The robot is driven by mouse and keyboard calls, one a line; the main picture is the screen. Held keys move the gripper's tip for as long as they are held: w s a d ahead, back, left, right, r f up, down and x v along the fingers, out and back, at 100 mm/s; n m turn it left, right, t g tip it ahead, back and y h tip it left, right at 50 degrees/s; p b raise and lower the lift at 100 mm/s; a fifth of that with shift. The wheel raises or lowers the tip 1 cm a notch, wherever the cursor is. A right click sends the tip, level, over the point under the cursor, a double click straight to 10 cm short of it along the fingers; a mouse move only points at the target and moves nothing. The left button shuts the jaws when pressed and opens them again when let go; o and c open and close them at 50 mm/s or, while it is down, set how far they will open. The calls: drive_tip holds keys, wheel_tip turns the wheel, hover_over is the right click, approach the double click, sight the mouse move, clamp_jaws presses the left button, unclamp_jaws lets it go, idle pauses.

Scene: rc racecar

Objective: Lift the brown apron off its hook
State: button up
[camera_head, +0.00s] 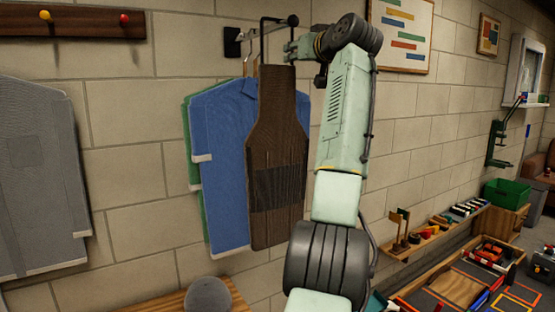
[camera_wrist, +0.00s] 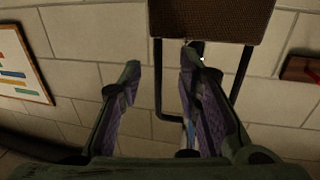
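The brown apron (camera_head: 272,165) hangs in front of the blue and green garments. Its black neck strap (camera_head: 262,38) loops up around the metal hook arm (camera_head: 264,31), which ends in a black ball. My gripper (camera_head: 294,48) reaches from the right to the strap, just above the apron's top edge. In the wrist view, which appears upside down, the apron (camera_wrist: 212,18) is at the top edge. My gripper (camera_wrist: 160,65) is open, with one side of the strap (camera_wrist: 157,75) visible between its fingers. I cannot tell if a finger touches it.
A blue garment (camera_head: 222,120) and a green one (camera_head: 189,140) hang close behind the apron. A grey rounded object (camera_head: 208,295) is on a wooden surface below.

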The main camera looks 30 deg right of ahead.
drive_tip(key=w, duration=0.1)
drive_tip(key=w+d+p, duration=0.1)
drive_tip(key=w, duration=0.1)
drive_tip(key=shift+w+r, duration=0.1)
clamp_jaws()
drive_tip(key=shift+r, duration=0.1)
idle(0.8)
